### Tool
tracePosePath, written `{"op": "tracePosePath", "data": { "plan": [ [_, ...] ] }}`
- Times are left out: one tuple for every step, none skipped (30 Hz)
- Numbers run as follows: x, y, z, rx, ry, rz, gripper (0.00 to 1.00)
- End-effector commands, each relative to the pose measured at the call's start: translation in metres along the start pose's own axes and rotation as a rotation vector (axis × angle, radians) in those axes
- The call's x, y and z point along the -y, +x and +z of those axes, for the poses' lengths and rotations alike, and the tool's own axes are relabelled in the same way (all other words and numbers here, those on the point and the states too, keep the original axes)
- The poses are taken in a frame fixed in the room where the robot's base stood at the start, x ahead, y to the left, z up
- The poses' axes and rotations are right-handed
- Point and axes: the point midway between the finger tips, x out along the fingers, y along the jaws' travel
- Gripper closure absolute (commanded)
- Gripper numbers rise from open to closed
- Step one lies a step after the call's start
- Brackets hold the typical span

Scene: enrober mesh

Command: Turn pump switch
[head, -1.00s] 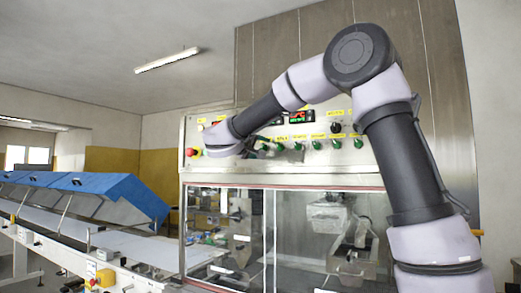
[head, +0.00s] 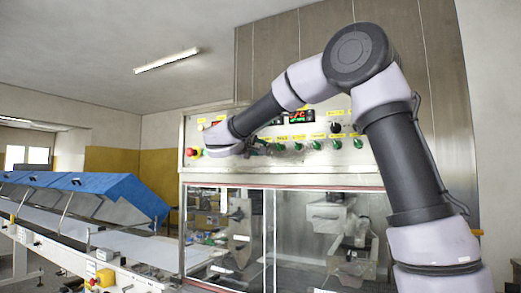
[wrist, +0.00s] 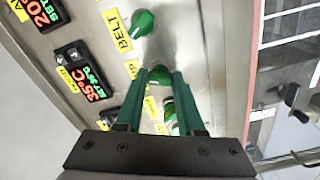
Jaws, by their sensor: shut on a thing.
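The control panel (head: 375,155) carries a row of green switch knobs below yellow labels. In the wrist view, my gripper (wrist: 161,75) has its two green fingers closed on the sides of one green knob (wrist: 160,74). The yellow label beside that knob is partly hidden by a finger, and I cannot read it. A green knob labelled BELT (wrist: 143,22) sits apart, beyond the fingertips. More green knobs lie between and behind the fingers, partly hidden. In the head view, my wrist covers most of the gripper at the left part of the row.
A red emergency button (head: 192,152) is at the panel's left end. A black knob (head: 336,128) sits above the row. Temperature displays (wrist: 85,80) lie beside the switches. Glass doors (head: 300,235) are below the panel, and a conveyor with blue covers (head: 105,190) extends left.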

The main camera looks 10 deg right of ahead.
Motion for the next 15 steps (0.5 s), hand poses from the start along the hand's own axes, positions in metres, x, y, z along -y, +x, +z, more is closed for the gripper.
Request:
{"op": "tracePosePath", "data": {
  "plan": [
    [0.0000,-0.0005,-0.0003,-0.001,-0.033,0.000,1.00],
    [0.0000,-0.0007,-0.0004,-0.001,-0.057,-0.001,1.00],
    [0.0001,-0.0010,-0.0007,-0.002,-0.091,-0.001,1.00],
    [0.0000,-0.0009,-0.0006,-0.002,-0.117,-0.001,1.00],
    [0.0000,-0.0008,-0.0005,-0.001,-0.144,-0.001,1.00],
    [0.0000,-0.0010,-0.0006,-0.002,-0.182,-0.001,1.00],
    [0.0000,-0.0010,-0.0006,-0.002,-0.210,-0.001,1.00],
    [-0.0001,-0.0010,-0.0006,-0.002,-0.238,-0.001,1.00],
    [-0.0002,-0.0010,-0.0006,-0.002,-0.277,-0.001,1.00],
    [-0.0002,-0.0009,-0.0006,-0.001,-0.305,-0.001,1.00],
    [-0.0003,-0.0009,-0.0006,-0.001,-0.334,-0.001,1.00],
    [-0.0003,-0.0010,-0.0007,-0.002,-0.372,-0.001,1.00],
    [-0.0004,-0.0010,-0.0007,-0.002,-0.401,-0.001,1.00],
    [-0.0004,-0.0008,-0.0006,-0.001,-0.429,0.000,1.00],
    [-0.0005,-0.0008,-0.0006,-0.001,-0.467,0.000,1.00]
  ]
}}
